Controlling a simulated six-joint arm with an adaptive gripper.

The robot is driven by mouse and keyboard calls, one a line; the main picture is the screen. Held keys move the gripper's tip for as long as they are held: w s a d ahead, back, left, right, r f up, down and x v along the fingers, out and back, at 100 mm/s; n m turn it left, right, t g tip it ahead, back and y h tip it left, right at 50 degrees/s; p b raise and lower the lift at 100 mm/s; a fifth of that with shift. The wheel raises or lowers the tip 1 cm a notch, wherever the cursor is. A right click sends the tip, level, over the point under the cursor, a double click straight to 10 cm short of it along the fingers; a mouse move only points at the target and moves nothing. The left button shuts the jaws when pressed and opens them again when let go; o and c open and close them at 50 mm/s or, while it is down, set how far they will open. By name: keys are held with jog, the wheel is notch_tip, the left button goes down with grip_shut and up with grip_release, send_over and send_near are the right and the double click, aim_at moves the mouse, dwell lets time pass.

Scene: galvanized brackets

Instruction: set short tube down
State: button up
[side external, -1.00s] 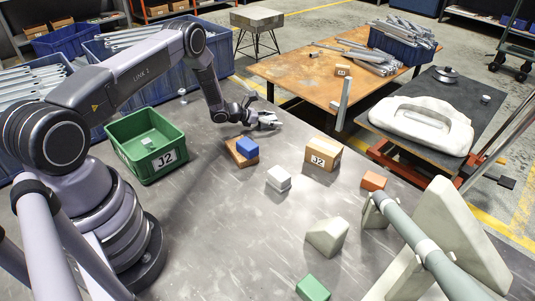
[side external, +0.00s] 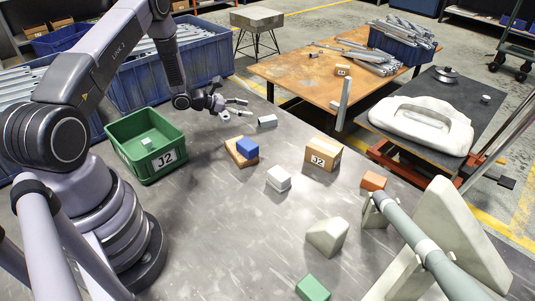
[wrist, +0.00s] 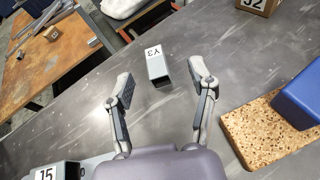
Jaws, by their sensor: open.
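The short tube (side external: 267,121) is a grey metal piece lying on the grey table near its far edge. In the wrist view the tube (wrist: 158,66) shows a square open end and a white label reading Y3. My gripper (side external: 238,108) is open and empty, to the left of the tube in the side view and apart from it. In the wrist view the spread fingers of my gripper (wrist: 161,88) stand on either side of the tube's near end, with clear gaps.
A cork-like block (side external: 241,153) with a blue block (side external: 247,146) on it lies close by. A J2 cardboard box (side external: 323,155), a pale grey block (side external: 278,179) and a green J2 bin (side external: 125,160) stand on the table. Bare table surrounds the tube.

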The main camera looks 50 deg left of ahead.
jog(key=s+d+r+m+g+h, duration=0.2)
jog(key=s+d+r+m+g, duration=0.2)
jog(key=d+r+m, duration=0.6)
jog(key=s+d+r+m+g+h, duration=0.25)
jog(key=s+d+r+m, duration=0.35)
jog(key=r, duration=0.8)
jog(key=s+d+r+m+g+y, duration=0.3)
jog(key=s+d+r+m+y, duration=0.25)
jog(key=s, duration=0.45)
jog(key=s+a+r+m+t+y, duration=0.1)
jog(key=s+a+r+m+y, duration=0.1)
jog(key=s+m, duration=0.2)
jog(key=s+a+r+m+t+y, duration=0.2)
jog(key=s+m, duration=0.3)
jog(key=s, duration=0.5)
jog(key=shift+a+r+y, duration=0.25)
jog(key=shift+a+y, duration=0.2)
jog(key=shift+y, duration=0.05)
